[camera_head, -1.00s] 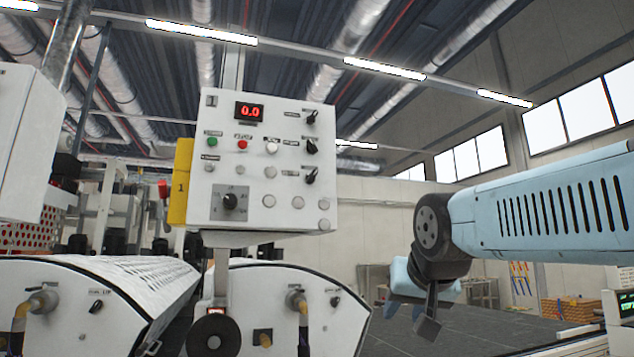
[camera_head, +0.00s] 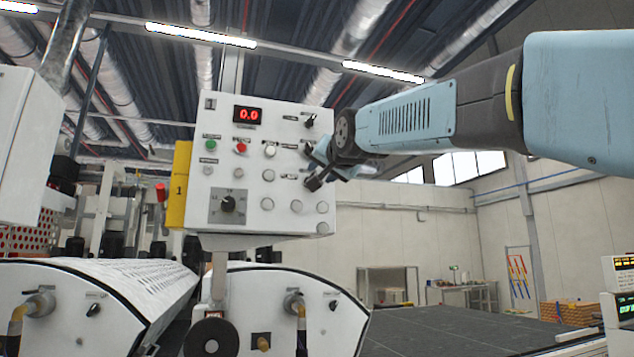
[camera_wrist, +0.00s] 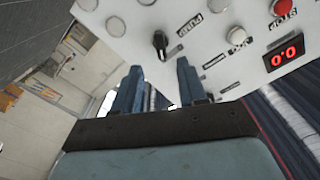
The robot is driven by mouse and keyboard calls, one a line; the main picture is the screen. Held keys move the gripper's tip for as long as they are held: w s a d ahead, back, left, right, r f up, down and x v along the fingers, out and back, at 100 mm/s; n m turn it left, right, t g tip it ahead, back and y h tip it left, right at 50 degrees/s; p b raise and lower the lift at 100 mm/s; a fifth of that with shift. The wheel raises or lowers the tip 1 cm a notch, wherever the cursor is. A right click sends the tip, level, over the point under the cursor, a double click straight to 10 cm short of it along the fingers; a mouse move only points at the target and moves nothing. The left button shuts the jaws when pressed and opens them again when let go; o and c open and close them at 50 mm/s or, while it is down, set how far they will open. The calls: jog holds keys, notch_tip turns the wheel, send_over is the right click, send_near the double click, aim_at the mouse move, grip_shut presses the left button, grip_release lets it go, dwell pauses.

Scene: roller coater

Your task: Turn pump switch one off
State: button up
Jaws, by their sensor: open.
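The white control panel (camera_head: 282,225) stands left of centre in the head view, with a red display (camera_head: 248,115) reading 0.0. Black rotary switches line its right side. The top one (camera_head: 309,121) is visible; my gripper (camera_head: 315,168) covers much of the area below it. In the wrist view a black switch (camera_wrist: 160,42) lies just beyond my open fingers (camera_wrist: 160,70), beside a label that seems to read PUMP. The fingers are apart and empty, and I see no contact with the switch. I cannot tell which switch is pump switch one.
Green (camera_head: 210,146), red (camera_head: 240,146) and white (camera_head: 270,151) buttons sit left of the switches. A larger dial (camera_head: 227,204) is lower on the panel. Coater housings (camera_head: 265,300) stand below.

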jog(key=x, duration=0.8)
jog(key=shift+w, duration=0.25)
jog(key=shift+a+f, duration=0.1)
